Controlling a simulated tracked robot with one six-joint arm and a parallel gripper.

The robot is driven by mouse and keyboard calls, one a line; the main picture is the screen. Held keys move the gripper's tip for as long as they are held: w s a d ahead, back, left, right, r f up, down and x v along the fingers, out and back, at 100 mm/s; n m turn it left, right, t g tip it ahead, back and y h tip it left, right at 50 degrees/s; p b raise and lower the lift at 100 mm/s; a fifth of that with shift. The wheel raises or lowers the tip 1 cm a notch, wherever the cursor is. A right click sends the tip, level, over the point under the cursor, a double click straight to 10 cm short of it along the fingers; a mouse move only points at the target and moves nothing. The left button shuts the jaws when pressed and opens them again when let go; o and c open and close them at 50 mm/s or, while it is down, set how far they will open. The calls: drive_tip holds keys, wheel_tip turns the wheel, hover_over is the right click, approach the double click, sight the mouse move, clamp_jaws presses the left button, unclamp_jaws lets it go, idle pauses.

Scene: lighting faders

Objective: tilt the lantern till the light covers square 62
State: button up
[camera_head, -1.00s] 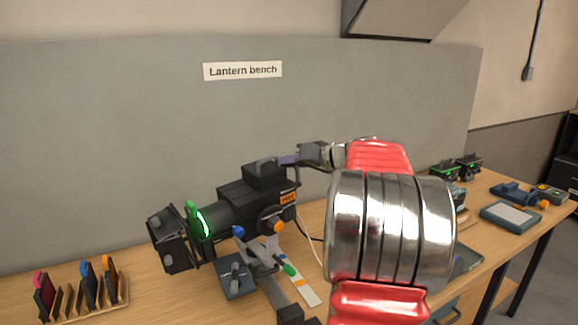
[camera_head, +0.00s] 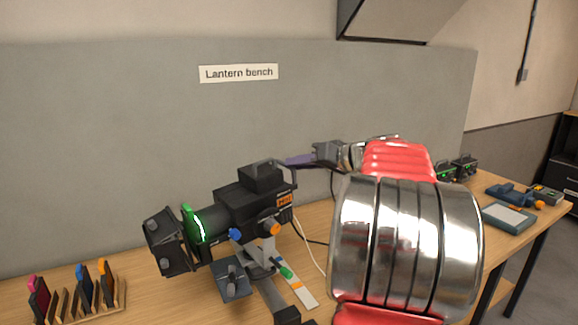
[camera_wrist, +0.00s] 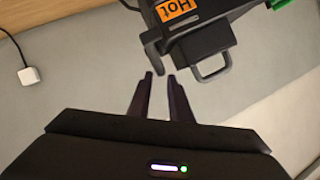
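The black lantern (camera_head: 236,207) stands on its mount on the bench, its front pointing left and slightly down. An orange "Hot" label (camera_wrist: 176,9) is on its rear part. A grey handle loop (camera_wrist: 212,66) and a dark bar end show near my fingertips in the wrist view. In the head view my gripper (camera_head: 291,161) is just behind and above the lantern's rear. No numbered squares are in view.
A rack (camera_head: 92,307) with coloured filters stands at the left. A blue-grey tray (camera_head: 509,217) and small devices lie at the right. A cable runs down behind the lantern. The grey panel (camera_head: 120,150) stands behind the bench. My arm hides part of the bench.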

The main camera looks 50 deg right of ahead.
drive_tip(key=v, duration=0.7)
drive_tip(key=shift+s, duration=0.2)
drive_tip(key=w+a+f+g, duration=0.1)
drive_tip(key=a, duration=0.3)
drive_tip(key=w+a+f+g+y, duration=0.1)
drive_tip(key=a, duration=0.4)
drive_tip(key=w+a+f+n, duration=0.1)
drive_tip(key=a, duration=0.4)
drive_tip(key=shift+w+a+f+g+y, duration=0.25)
drive_tip(key=shift+w+f+g+y, duration=0.15)
drive_tip(key=s+a+f+n+g, duration=0.1)
drive_tip(key=s+a+f+g, duration=0.3)
drive_tip(key=a, duration=0.8)
drive_tip(key=s+a+f+n+g, duration=0.1)
drive_tip(key=s+a+f, duration=0.3)
drive_tip(key=a, duration=0.8)
drive_tip(key=s+a+f+n+h, duration=0.2)
drive_tip(key=s+a+f, duration=0.4)
drive_tip(key=s+f, duration=0.2)
drive_tip(key=shift+a+n+g+h, duration=0.3)
drive_tip(key=shift+g, duration=0.1)
drive_tip(key=shift+s+f, duration=0.15)
drive_tip(key=shift+s, duration=0.05)
